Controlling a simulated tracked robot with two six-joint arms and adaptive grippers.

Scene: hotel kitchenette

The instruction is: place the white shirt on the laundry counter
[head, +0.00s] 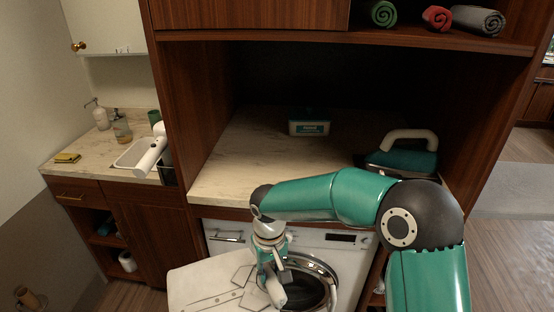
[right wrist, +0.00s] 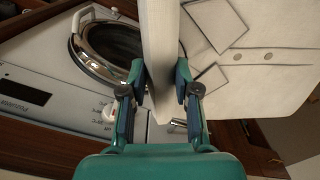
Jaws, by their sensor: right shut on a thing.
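The white shirt (head: 205,287) is a flat folded shape with a collar and buttons, at the bottom of the head view. It hangs in front of the washing machine, below the counter level. My right gripper (head: 272,277) is shut on its right part. In the right wrist view, the shirt (right wrist: 265,75) has its edge pinched between the fingertips of the right gripper (right wrist: 162,82). The laundry counter (head: 245,150) is a pale marble-like top in a dark wooden alcove, with its front left part bare. My left gripper is out of view.
A teal-and-white box (head: 309,127) stands at the counter's back, and a teal iron (head: 402,155) at its right. The washing machine (head: 225,238) is beneath. Rolled towels (head: 437,18) lie on the shelf above. Wooden side walls bound the alcove.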

